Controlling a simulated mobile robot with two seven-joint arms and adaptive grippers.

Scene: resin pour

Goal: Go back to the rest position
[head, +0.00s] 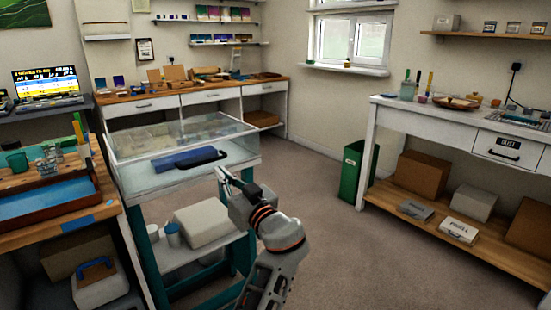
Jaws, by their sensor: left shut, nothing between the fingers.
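My left gripper (233,179) shows in the middle of the head view, at the end of my arm reaching up from the bottom. It is shut and empty. It is just to the right of a glass-topped case (130,192) on a teal stand, near the case's right front corner. I cannot tell whether it touches the case. A blue flat item with a black handle (192,158) lies inside or under the clear cover. My right gripper does not show.
A wooden bench with a blue-lined tray (92,191) stands at the left. A white desk (440,125) with a lower shelf stands at the right, with a green bin (350,172) beside it. A drawer bench (203,97) runs along the back. Carpet (320,190) between them is clear.

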